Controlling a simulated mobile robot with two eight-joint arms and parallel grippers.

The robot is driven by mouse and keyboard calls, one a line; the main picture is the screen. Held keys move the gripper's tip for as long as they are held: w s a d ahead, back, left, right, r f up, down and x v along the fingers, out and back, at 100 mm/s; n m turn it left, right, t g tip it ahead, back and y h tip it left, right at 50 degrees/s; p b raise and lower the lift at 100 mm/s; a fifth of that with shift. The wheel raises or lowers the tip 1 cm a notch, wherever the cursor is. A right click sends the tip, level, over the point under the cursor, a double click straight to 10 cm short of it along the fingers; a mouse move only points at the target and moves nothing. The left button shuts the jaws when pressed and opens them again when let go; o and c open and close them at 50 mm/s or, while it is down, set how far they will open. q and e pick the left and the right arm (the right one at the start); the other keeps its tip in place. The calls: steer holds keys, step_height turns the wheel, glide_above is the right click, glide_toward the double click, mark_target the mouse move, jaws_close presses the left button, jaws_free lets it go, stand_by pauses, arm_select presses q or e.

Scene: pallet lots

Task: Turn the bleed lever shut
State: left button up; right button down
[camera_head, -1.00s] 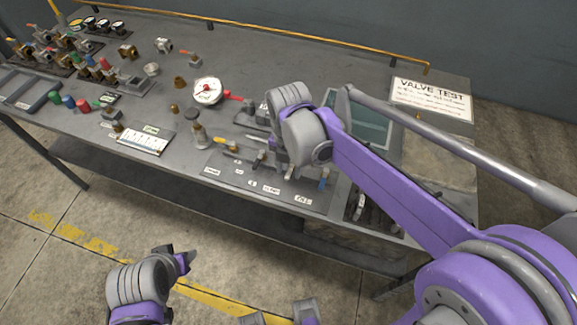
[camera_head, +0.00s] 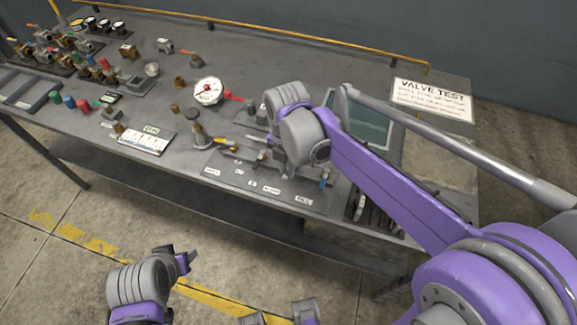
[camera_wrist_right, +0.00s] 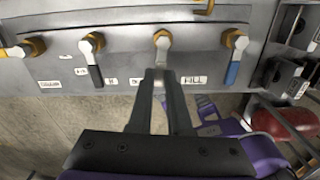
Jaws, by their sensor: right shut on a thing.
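A row of small valves with brass fittings and grey hubs stands on the bench. In the right wrist view, my right gripper (camera_wrist_right: 160,78) is shut on the grey lever (camera_wrist_right: 161,42) of the third valve from the left. That lever points down toward me between the fingers, which cover most of it. A label beside it is partly covered, so I cannot read it as bleed. In the head view, my right wrist hides much of this valve. My left gripper (camera_head: 185,258) is in front of the bench, away from the valves; its jaw opening is unclear.
A blue-handled lever (camera_wrist_right: 233,72) hangs close to the right, and a dark lever (camera_wrist_right: 95,73) hangs to the left. A VALVE TEST sign (camera_head: 432,99) lies at the right. Floor in front is clear.

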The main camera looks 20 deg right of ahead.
steer(key=m, duration=0.2)
steer(key=w+a+m, duration=0.1)
steer(key=m, duration=0.1)
steer(key=shift+w, duration=0.1)
steer(key=m, duration=0.2)
steer(key=w+m, duration=0.1)
steer(key=m, duration=0.1)
steer(key=shift+w+a, duration=0.15)
steer(key=m, duration=0.1)
steer(key=w+m, duration=0.1)
steer(key=m, duration=0.2)
steer(key=shift+w, duration=0.25)
steer(key=shift+w+d+m, duration=0.15)
steer(key=shift+w+m, duration=0.2)
steer(key=shift+m, duration=0.8)
steer(key=shift+w+d+m, duration=0.15)
steer(key=shift+w+m, duration=0.15)
steer(key=shift+m, duration=0.85)
steer(key=c, duration=0.8)
jaws_free()
steer(key=shift+c, duration=0.2)
